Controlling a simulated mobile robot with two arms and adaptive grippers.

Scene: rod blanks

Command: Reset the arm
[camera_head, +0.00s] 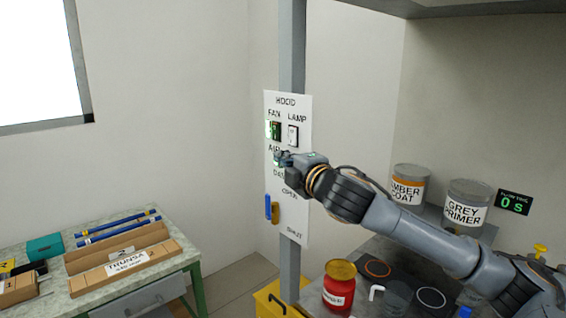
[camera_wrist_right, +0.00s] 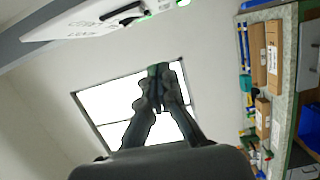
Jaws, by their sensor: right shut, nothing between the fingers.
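My right arm reaches in from the right in the head view. Its gripper (camera_head: 284,159) is in front of the white hood panel (camera_head: 292,218), over the lettering below the fan switch. I cannot tell whether it touches the panel. In the right wrist view the gripper's fingers (camera_wrist_right: 160,72) are together with nothing between them, with the bright window behind them. The fan switch (camera_head: 274,131) glows green. The lamp switch (camera_head: 293,135) is pale and unlit. A blue and orange handle (camera_head: 270,208) sits lower on the panel, near the word OPEN. My left gripper is out of view.
The panel hangs on a grey post (camera_head: 292,60). At right stand an amber coat can (camera_head: 409,186), a grey primer can (camera_head: 467,205), a red jar (camera_head: 339,288) and a display (camera_head: 514,202) reading 0 S.

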